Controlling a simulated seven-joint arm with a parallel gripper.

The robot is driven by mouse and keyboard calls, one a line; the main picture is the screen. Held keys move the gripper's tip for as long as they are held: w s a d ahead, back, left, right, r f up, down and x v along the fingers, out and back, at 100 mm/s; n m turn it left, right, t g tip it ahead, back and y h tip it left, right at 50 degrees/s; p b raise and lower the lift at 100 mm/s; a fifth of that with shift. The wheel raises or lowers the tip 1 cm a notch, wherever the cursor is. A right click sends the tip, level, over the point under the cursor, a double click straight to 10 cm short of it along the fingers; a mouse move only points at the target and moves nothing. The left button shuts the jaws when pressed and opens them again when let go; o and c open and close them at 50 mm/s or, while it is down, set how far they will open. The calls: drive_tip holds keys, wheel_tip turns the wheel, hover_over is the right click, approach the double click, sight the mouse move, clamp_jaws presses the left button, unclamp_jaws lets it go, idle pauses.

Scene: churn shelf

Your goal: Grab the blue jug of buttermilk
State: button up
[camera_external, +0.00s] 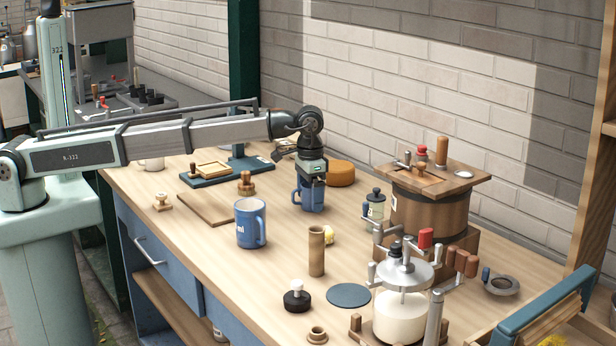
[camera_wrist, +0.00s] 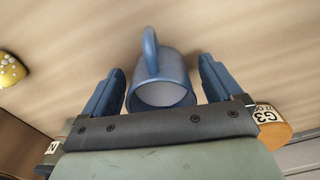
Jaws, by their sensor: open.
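A blue jug (camera_external: 313,203) stands on the workbench under my gripper (camera_external: 311,188), partly hidden by it. In the wrist view the jug (camera_wrist: 160,88) is between the two blue fingers of my gripper (camera_wrist: 162,82), its handle pointing away and its inside pale. The fingers are open, with a gap showing on each side of the jug. A second blue jug (camera_external: 250,224), with pale lettering and its handle to the right, stands nearer the front edge, left of my gripper. I cannot read which jug is buttermilk.
A wooden churn (camera_external: 428,215) and a cream separator (camera_external: 402,300) stand to the right. A wooden cylinder (camera_external: 316,252) stands in front, a small jar (camera_external: 375,207) to the right. An orange cheese round (camera_external: 340,174) lies behind. A yellow spotted thing (camera_wrist: 10,70) is at the wrist view's left.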

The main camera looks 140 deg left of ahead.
drive_tip(key=c, duration=1.2)
drive_tip(key=shift+r, duration=0.15)
drive_tip(key=shift+c, duration=0.2)
wheel_tip(320, 180, up, 10)
drive_tip(key=shift+f, duration=0.2)
idle(0.5)
